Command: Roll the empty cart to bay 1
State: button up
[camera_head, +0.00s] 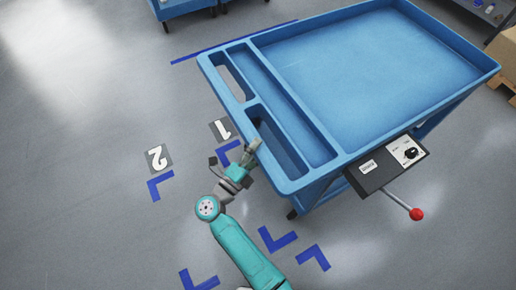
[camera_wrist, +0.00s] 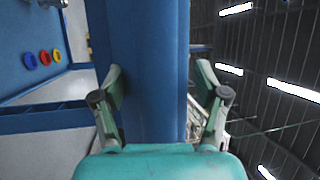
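The blue cart (camera_head: 375,65) fills the right of the head view. Its top tray is empty, and a narrow section with long slots runs along its left end. My gripper (camera_head: 236,153) is at the cart's left end, beside the slot nearer me. In the wrist view my gripper (camera_wrist: 162,88) is open, with a finger on each side of a blue bar (camera_wrist: 150,60) that looks like the cart's end rim. The left finger is close to the bar; a gap shows at the right finger. The floor label 1 (camera_head: 223,130) lies just left of the cart.
Floor label 2 (camera_head: 157,157) lies further left. Blue corner marks (camera_head: 277,239) are on the floor. A black control box (camera_head: 388,164) with a red-knobbed lever sits at the cart's near side. Another blue cart (camera_head: 183,8) stands at the top. The left floor is clear.

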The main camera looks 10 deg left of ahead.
jog(key=v, duration=1.2)
dwell(0.5)
